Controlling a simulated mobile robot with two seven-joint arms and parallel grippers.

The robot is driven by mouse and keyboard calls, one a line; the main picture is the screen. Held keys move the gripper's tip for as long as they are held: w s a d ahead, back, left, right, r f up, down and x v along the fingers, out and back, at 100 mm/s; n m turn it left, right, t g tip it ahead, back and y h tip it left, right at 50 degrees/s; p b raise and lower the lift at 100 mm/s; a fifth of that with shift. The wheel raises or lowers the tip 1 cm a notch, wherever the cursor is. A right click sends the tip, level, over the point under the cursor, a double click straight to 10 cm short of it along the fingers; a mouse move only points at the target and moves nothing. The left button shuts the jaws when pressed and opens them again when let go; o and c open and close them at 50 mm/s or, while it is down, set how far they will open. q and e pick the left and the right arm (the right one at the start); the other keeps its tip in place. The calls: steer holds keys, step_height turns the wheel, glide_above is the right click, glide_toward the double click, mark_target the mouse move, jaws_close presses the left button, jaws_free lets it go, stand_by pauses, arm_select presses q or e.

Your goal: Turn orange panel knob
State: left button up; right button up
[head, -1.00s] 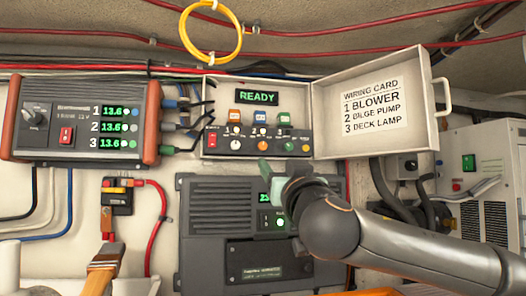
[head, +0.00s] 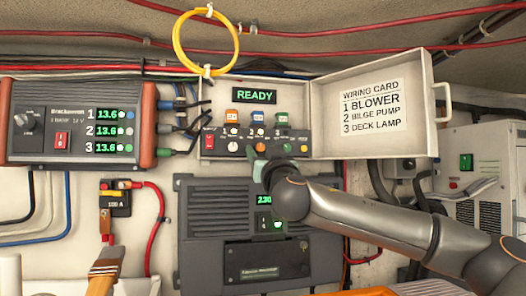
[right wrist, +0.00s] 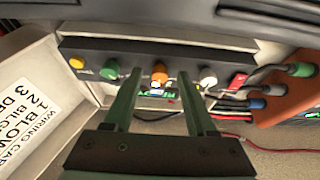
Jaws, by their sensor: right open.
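The orange knob (head: 260,147) sits on the front strip of the open panel box, between a white knob (head: 233,146) and a green knob (head: 286,148). In the right wrist view the orange knob (right wrist: 158,73) appears between my two fingertips, with the green knob (right wrist: 110,72) and white knob (right wrist: 208,77) outside them. My right gripper (head: 262,158) is open, just below and in front of the knob strip. I cannot tell whether its fingers touch the knob. The panel display (head: 255,95) reads READY. My left gripper is not in view.
The open lid (head: 375,105) with the wiring card stands right of the panel. A power unit (head: 75,125) with cables is at left. A dark grey unit (head: 215,225) is below the panel. A yellow cable loop (head: 176,45) hangs above. A brush (head: 104,265) is at lower left.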

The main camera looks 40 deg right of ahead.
steer(key=shift+c, duration=0.4)
jaws_close()
steer(key=shift+n+t+y, duration=0.3)
steer(key=shift+n, duration=0.2)
steer(key=n, duration=0.1)
steer(key=n+y, duration=0.1)
steer(key=n, duration=0.1)
steer(key=shift+s+d+r+p, duration=0.1)
steer(key=shift+d+r+p, duration=0.05)
steer(key=shift+p, duration=0.15)
steer(key=n+y+p, duration=0.1)
steer(key=n, duration=0.1)
steer(key=n+y+p, duration=0.1)
steer(key=n+y, duration=0.1)
steer(key=n, duration=0.1)
steer(key=shift+s+d+r+n+t, duration=0.1)
steer(key=shift+d+r+n+t, duration=0.05)
steer(key=shift+n+t, duration=0.2)
steer(key=shift+n+y+p, duration=0.3)
steer(key=shift+n+y, duration=0.4)
steer(key=shift+n, duration=0.75)
